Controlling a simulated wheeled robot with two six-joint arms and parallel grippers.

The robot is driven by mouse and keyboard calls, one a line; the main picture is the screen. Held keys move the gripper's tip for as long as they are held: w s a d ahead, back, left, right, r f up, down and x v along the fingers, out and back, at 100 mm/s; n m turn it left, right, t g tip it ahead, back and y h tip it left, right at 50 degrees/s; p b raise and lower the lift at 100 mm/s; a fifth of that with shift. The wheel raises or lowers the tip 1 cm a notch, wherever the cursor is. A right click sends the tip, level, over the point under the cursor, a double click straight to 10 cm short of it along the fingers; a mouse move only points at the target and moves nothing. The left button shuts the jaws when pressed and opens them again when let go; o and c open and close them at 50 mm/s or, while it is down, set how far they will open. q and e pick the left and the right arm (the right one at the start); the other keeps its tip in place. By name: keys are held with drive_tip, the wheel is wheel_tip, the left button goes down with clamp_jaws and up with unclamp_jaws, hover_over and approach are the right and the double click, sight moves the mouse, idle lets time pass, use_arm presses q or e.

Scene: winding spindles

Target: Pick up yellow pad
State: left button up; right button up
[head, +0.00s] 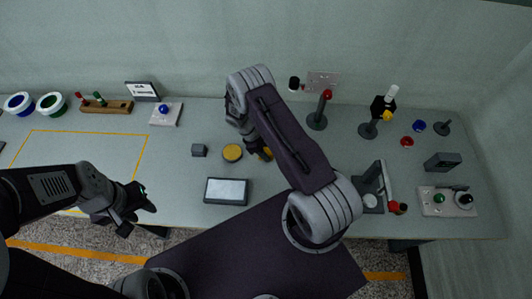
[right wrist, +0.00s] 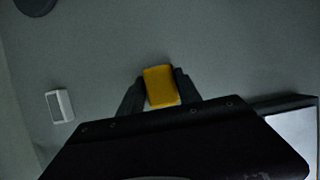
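A yellow pad (right wrist: 160,86) with rounded corners lies between the two fingers of my right gripper (right wrist: 160,92) in the right wrist view. The fingers flank it closely; whether they press on it is not clear. In the head view the pad (head: 267,153) is a small yellow patch, mostly hidden by my right arm. A yellow round disc (head: 232,152) on a dark base sits just left of it. My left gripper (head: 139,220) is open and empty near the table's front edge, with its fingers spread.
A dark stand with a red knob (head: 327,96) rises behind my right arm. The taped area (head: 90,132) at left looks mostly clear.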

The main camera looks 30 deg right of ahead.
clamp_jaws()
drive_tip(key=shift+r, duration=0.15)
wheel_tip(320, 180, up, 4)
drive_tip(key=shift+s+b, duration=0.1)
drive_tip(key=shift+b, duration=0.6)
drive_tip(key=s+r+b, duration=0.2)
drive_tip(key=s+r, duration=0.4)
drive_tip(key=s, duration=0.5)
drive_tip(key=shift+s+a+r, duration=0.25)
drive_tip(key=shift+r, duration=0.15)
drive_tip(key=shift+o, duration=0.2)
unclamp_jaws()
drive_tip(key=c, duration=0.5)
